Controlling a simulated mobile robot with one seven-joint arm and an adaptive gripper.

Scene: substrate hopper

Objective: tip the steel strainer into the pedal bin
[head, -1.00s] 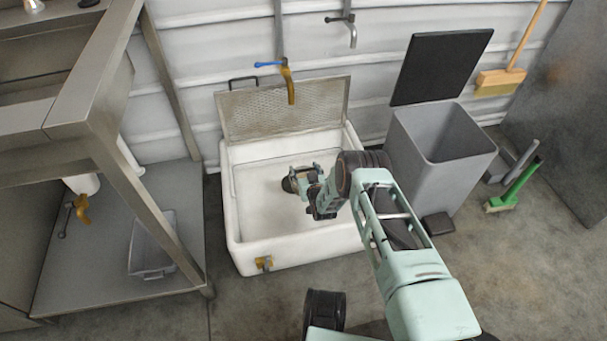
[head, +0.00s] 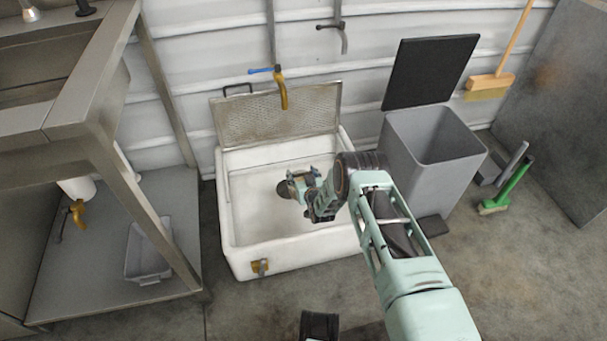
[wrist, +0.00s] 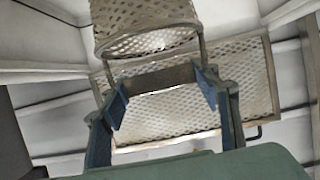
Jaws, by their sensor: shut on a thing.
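The steel strainer (wrist: 145,22) is a perforated metal basket at the top of the wrist view, cut by its edge. My gripper (wrist: 162,96) has its blue fingers shut on the strainer's handle, and the basket hangs from it. In the head view my gripper (head: 305,190) is over the white trough; I cannot clearly make out the strainer there. The pedal bin (head: 432,160) is grey, to the right of the trough and my arm. Its black lid (head: 430,72) stands open and its mouth is uncovered. Its dark pedal (head: 432,226) is near the floor.
The white trough (head: 295,258) has a raised mesh panel (head: 280,115) at its back, also in the wrist view (wrist: 180,90). A brass tap (head: 282,92) hangs above it. A steel bench (head: 95,110) stands left. A green brush (head: 508,190) and broom (head: 490,85) are right of the bin.

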